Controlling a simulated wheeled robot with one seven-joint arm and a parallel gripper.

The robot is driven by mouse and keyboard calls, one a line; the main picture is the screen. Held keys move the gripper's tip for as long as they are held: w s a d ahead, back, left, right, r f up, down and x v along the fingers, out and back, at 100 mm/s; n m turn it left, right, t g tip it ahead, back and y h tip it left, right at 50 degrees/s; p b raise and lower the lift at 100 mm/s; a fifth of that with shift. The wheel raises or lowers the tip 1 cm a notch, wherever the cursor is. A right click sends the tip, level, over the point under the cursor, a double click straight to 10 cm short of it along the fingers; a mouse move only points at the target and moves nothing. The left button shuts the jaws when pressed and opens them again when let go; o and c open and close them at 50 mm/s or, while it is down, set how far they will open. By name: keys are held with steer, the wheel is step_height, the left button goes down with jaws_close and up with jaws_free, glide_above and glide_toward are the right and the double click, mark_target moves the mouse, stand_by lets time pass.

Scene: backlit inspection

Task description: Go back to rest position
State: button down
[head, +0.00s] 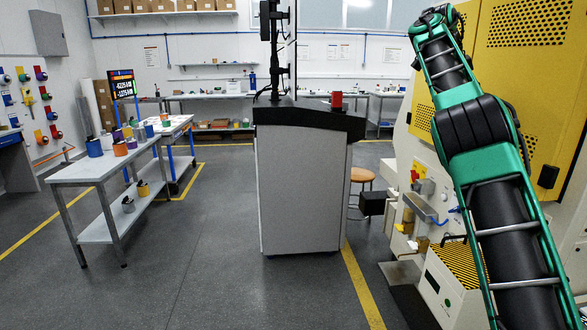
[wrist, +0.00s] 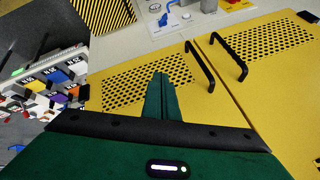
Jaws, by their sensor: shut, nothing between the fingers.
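My gripper (wrist: 161,95) shows in the wrist view as two green fingers close together, shut and empty. Behind it in that view is a yellow perforated machine cover (wrist: 130,88) with two black handles. I cannot tell the distance between the fingertips and the cover. In the head view my green and black arm rises along the right side, in front of the yellow machine (head: 525,45). I cannot make out the gripper in the head view.
A grey cabinet (head: 300,190) with a screen stands mid-picture. A grey table (head: 90,170) with colored containers stands left. A stool (head: 361,175) is beside the machine. The floor (head: 200,245) between table and cabinet is clear. A multicolored rack (wrist: 45,85) shows in the wrist view.

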steer(key=s+d+f+n+y, duration=0.35)
steer(key=s+f+n, duration=0.35)
steer(key=s, duration=0.3)
steer(key=s+a+f+n+t+y, duration=0.1)
steer(key=s+a+f+n, duration=0.6)
steer(key=s+a+f, duration=0.5)
steer(key=s+a+f+n+t+y, duration=0.1)
steer(key=s+a+f+n+y, duration=0.1)
steer(key=s+a+f+n, duration=0.75)
steer(key=s+d+f+m+g, duration=0.1)
steer(key=s+d+m, duration=0.3)
steer(key=s, duration=0.7)
steer(key=s+d+f+m+g, duration=0.2)
steer(key=s+d, duration=0.4)
steer(key=s, duration=0.5)
steer(key=shift+m+g, duration=0.6)
steer(key=shift+m, duration=0.45)
